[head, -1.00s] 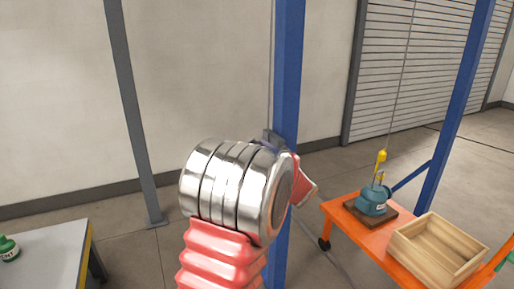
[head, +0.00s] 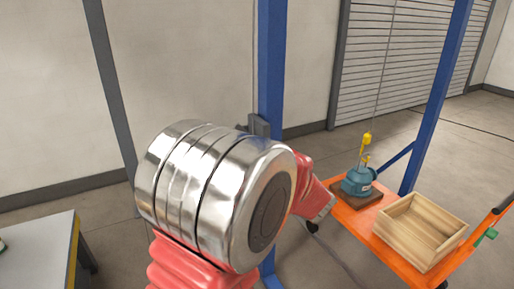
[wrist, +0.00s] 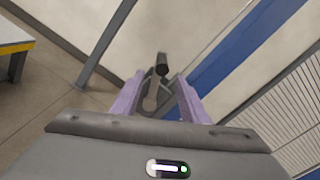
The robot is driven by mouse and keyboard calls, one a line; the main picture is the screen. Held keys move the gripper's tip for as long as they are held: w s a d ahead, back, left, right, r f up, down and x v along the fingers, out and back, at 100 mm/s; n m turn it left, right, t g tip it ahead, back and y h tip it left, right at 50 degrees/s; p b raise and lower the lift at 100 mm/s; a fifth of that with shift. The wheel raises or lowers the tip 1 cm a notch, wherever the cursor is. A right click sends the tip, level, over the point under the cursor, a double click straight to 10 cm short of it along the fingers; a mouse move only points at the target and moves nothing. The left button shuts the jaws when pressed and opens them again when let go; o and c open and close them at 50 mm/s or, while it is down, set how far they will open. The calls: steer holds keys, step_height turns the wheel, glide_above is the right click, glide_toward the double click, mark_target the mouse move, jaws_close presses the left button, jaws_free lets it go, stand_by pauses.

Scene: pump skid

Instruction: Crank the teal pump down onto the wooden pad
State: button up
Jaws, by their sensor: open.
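The teal pump (head: 360,181) hangs from a yellow hook (head: 366,139) on a thin cable in the head view. It is at the wooden pad (head: 341,198) on the orange cart; I cannot tell whether it touches the pad. A dark winch box (head: 259,126) is on the blue post. In the wrist view, my gripper (wrist: 160,77) is open, its two purple fingers spread. A dark crank handle (wrist: 162,63) shows ahead, between the fingertips, with a grey crank arm (wrist: 150,99) below it. I cannot tell whether the fingers touch the handle. My arm hides the gripper in the head view.
A wooden crate (head: 401,239) stands on the orange cart (head: 390,258) beside the pump. The blue post (head: 271,60) rises behind my arm, and another blue post (head: 437,95) stands at right. A grey table (head: 35,248) is at lower left. Floor shows between table and cart.

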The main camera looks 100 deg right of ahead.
steer(key=shift+s+a, duration=0.1)
steer(key=shift+a, duration=0.2)
steer(key=shift+c, duration=0.4)
